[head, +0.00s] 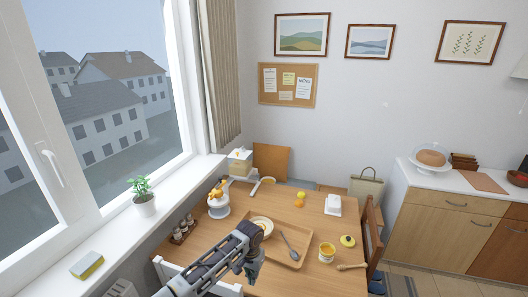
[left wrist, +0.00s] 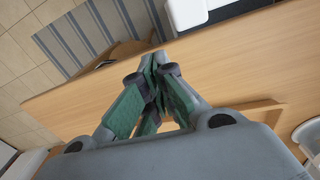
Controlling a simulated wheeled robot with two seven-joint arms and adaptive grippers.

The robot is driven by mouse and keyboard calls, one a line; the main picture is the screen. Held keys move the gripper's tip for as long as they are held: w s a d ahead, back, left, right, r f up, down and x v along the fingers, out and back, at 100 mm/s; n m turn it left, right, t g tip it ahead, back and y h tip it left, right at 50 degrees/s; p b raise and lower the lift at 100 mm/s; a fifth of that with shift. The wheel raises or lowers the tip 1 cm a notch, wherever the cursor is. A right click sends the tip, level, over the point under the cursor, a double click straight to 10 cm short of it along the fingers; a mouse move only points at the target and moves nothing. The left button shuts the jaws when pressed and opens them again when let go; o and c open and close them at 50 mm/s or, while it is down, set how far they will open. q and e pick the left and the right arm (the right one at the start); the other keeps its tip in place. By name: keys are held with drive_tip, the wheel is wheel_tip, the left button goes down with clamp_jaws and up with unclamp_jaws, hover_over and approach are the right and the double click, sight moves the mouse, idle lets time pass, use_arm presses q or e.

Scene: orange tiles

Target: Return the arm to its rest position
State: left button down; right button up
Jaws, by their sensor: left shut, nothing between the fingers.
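My left gripper (head: 252,272) hangs over the near side of the wooden table (head: 322,280), beside the wooden tray (head: 296,262). In the left wrist view my left gripper (left wrist: 157,62) shows its green-padded fingers drawn together at the tips, with nothing between them. The table edge and the striped rug show beyond the fingertips. My arm hides part of the tray and of the table's near edge. My right gripper is in neither view.
On the tray are a bowl (head: 262,224) and a grey spoon (head: 289,246). A yellow jar (head: 327,252), its lid (head: 348,241) and a honey dipper (head: 351,267) lie to the right. A chair (head: 372,229) stands at the right edge.

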use_arm(q)
drive_tip(key=s+d+t+h, duration=0.1)
drive_tip(key=s+d+h, duration=0.1)
drive_tip(key=s, duration=1.1)
drive_tip(key=s+a+r+n+t+y, duration=0.1)
drive_tip(key=s+a+r, duration=0.3)
drive_tip(key=s+a, duration=0.45)
drive_tip(key=s+a+r+n+t+y, duration=0.15)
drive_tip(key=s+a+r, duration=0.4)
drive_tip(key=a, duration=0.65)
drive_tip(key=s+f+g+b, duration=0.1)
drive_tip(key=s+f, duration=0.1)
drive_tip(key=f, duration=1.6)
drive_tip(key=s+f+b, duration=0.1)
drive_tip(key=s+f, duration=0.1)
drive_tip(key=f, duration=1.6)
drive_tip(key=s+a+f+b, duration=0.1)
drive_tip(key=s+a+f, duration=0.1)
drive_tip(key=s+f, duration=0.9)
drive_tip(key=s+a+f+g+b, duration=0.1)
drive_tip(key=s+f, duration=0.9)
drive_tip(key=f, duration=0.1)
drive_tip(key=shift+s+a, duration=0.4)
